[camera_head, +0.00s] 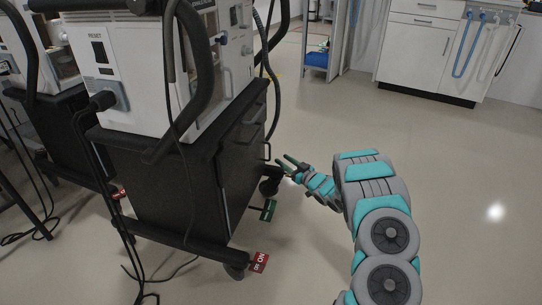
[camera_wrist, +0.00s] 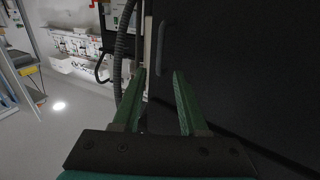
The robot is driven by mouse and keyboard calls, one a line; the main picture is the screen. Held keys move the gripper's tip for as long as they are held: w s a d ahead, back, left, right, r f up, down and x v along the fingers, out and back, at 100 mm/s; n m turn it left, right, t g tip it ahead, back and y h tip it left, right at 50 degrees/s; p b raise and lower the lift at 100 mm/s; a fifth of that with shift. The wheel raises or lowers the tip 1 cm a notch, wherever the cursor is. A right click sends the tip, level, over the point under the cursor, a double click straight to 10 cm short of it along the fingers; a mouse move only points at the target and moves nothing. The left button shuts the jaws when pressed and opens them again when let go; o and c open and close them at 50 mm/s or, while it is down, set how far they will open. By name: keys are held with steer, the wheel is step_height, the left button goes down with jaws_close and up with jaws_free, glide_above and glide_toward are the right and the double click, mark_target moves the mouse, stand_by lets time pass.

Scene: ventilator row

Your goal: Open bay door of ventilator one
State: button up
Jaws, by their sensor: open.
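The nearer ventilator (camera_head: 130,75) is a white unit on a black wheeled cabinet (camera_head: 165,190). The side facing my arm has a dark flat door panel, which fills the right of the wrist view (camera_wrist: 250,65) and looks shut. A slim dark vertical handle (camera_wrist: 161,42) stands near the panel's left edge; a small handle also shows in the head view (camera_head: 267,150). My gripper (camera_head: 285,162) is beside that side of the cabinet. In the wrist view its two green fingers (camera_wrist: 158,74) are apart and empty, with the handle beyond their tips, apart from them.
A corrugated hose (camera_wrist: 124,50) hangs left of the handle. A second ventilator (camera_head: 45,50) stands at left. Open floor (camera_head: 470,170) lies to the right.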

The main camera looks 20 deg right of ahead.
steer(key=x, duration=0.7)
steer(key=shift+w, duration=0.35)
steer(key=shift+a, duration=0.1)
steer(key=shift+c, duration=0.2)
jaws_close()
stand_by(0.9)
